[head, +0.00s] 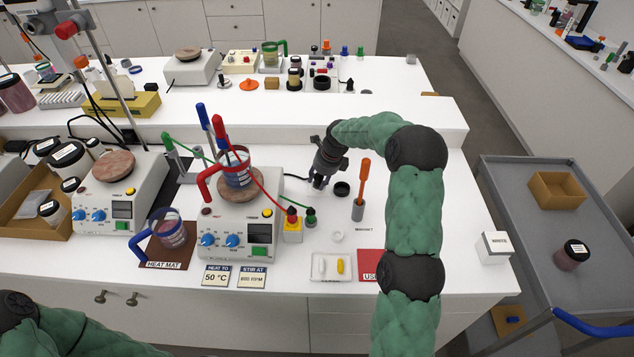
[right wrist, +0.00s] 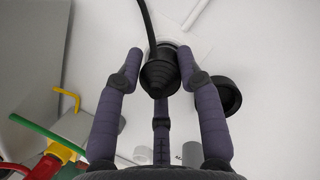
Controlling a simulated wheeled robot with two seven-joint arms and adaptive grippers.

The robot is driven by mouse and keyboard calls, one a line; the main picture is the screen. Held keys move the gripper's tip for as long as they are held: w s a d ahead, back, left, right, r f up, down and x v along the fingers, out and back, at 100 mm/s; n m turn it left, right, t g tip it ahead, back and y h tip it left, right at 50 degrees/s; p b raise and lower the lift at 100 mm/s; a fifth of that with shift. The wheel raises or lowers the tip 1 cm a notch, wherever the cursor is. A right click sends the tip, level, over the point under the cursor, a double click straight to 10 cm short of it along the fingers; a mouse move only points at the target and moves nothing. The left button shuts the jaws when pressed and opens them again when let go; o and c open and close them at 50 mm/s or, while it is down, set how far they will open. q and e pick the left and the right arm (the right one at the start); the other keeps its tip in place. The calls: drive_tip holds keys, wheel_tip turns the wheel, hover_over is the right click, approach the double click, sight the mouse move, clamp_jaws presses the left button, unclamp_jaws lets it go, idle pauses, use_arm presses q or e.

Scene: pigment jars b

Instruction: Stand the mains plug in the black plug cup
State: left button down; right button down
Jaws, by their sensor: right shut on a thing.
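The mains plug (right wrist: 160,74) is black with a ribbed, tapered body, and its cable runs up in the right wrist view. My right gripper (head: 319,184) points down over the white bench and is shut on the plug; its fingers are around it in the right wrist view (right wrist: 160,80). In the head view the fingers largely hide the plug. The black plug cup (head: 342,189), a small round open cup, stands just right of the gripper. In the right wrist view the cup (right wrist: 224,95) is beside the plug, apart from it. My left gripper is out of view.
An orange-handled tool stands in a grey holder (head: 358,210) right of the cup. The bench right of my arm is fairly clear.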

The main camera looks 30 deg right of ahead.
sight(317, 174)
drive_tip(key=shift+d+r+p, duration=0.2)
drive_tip(key=shift+d+p, duration=0.1)
drive_tip(key=shift+d, duration=0.05)
drive_tip(key=shift+s+d+r, duration=0.1)
drive_tip(key=shift+s+r, duration=0.15)
drive_tip(key=shift+w, duration=0.1)
drive_tip(key=shift+a+r+p, duration=0.2)
drive_tip(key=shift+r+p, duration=0.15)
drive_tip(key=shift+p, duration=0.05)
idle(0.3)
drive_tip(key=shift+r+p, duration=1.65)
drive_tip(key=shift+r, duration=0.55)
